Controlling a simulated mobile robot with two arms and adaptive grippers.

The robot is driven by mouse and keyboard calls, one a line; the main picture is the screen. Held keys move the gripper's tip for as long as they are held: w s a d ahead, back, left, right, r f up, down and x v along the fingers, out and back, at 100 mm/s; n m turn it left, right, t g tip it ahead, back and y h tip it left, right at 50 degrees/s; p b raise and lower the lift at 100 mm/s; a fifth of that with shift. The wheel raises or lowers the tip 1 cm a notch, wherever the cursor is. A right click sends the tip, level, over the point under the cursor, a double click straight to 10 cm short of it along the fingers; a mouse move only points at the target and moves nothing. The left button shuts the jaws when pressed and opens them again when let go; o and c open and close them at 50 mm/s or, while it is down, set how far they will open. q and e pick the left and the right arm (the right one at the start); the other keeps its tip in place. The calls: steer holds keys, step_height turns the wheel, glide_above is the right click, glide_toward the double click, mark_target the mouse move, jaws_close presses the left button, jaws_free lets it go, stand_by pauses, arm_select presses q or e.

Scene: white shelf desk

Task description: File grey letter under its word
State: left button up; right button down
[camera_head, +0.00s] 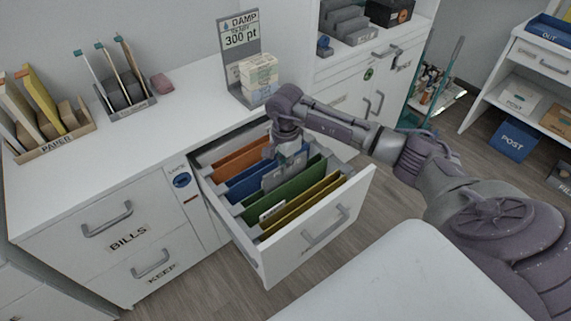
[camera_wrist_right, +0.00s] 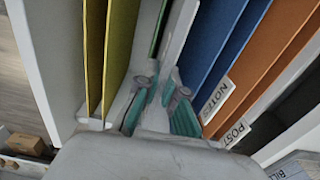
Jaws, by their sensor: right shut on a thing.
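The drawer (camera_head: 318,236) is pulled open and holds coloured hanging folders: orange (camera_head: 240,158), blue (camera_head: 247,184), green (camera_head: 290,197) and yellow (camera_head: 312,205). My right gripper (camera_head: 290,158) reaches down into it from above. It is shut on the grey letter (camera_head: 276,178), which stands upright between the blue and green folders. In the right wrist view, the gripper (camera_wrist_right: 162,105) has teal finger pads on the pale letter (camera_wrist_right: 181,25), beside the green folder (camera_wrist_right: 159,28). The letter's lower part and any word on it are hidden. My left gripper is not in view.
The drawer walls are close around my gripper.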

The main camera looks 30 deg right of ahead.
steer(key=c, duration=1.2)
jaws_free()
step_height(320, 180, up, 12)
